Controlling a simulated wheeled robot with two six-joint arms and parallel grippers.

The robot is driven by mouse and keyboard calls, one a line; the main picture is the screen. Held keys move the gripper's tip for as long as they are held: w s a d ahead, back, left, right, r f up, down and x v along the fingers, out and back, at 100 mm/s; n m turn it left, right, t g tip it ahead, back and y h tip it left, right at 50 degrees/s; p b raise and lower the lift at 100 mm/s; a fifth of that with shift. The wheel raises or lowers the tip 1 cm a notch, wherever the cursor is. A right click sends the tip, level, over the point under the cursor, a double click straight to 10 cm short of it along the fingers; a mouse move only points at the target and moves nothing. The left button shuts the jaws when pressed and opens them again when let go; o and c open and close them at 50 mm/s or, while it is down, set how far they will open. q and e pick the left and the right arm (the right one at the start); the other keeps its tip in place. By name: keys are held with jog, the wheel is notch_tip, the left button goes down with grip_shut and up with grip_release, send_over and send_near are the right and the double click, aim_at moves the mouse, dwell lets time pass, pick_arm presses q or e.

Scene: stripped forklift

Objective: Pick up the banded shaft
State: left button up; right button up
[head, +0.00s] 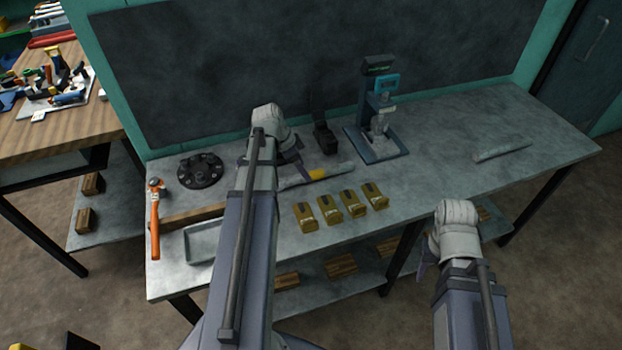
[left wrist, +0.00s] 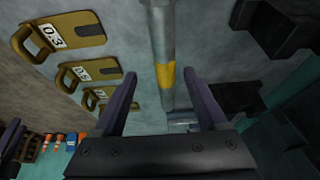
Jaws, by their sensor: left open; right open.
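The banded shaft (head: 317,174) is a grey rod with a yellow band. It lies on the grey workbench, behind the row of yellow tags. In the left wrist view the shaft (left wrist: 163,40) runs lengthwise, with its band (left wrist: 165,75) between the fingertips. My left gripper (head: 290,162) is open above the shaft, one finger on each side of it in the wrist view, with gaps to both. Its arm hides part of the shaft's left side in the head view. My right gripper (head: 424,268) is open and empty off the bench's front edge, mostly hidden by its wrist.
Several yellow numbered tags (head: 330,208) lie in front of the shaft. A black holder (head: 324,137) and a blue-based stand (head: 378,143) are behind it. A plain grey bar (head: 502,150) lies on the right. A black round fixture (head: 200,170), orange hammer (head: 155,220) and tray (head: 203,240) are left.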

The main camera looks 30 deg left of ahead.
aim_at(313, 175)
pick_arm(q)
jog(key=shift+w+b+x, duration=0.2)
jog(key=shift+b+x, duration=0.95)
jog(key=shift+x, duration=0.15)
jog(key=shift+w+b+x, duration=0.2)
jog(key=shift+b+x, duration=0.95)
jog(key=shift+x, duration=0.2)
jog(key=shift+a+r, duration=0.15)
jog(key=shift+r, duration=0.05)
grip_shut()
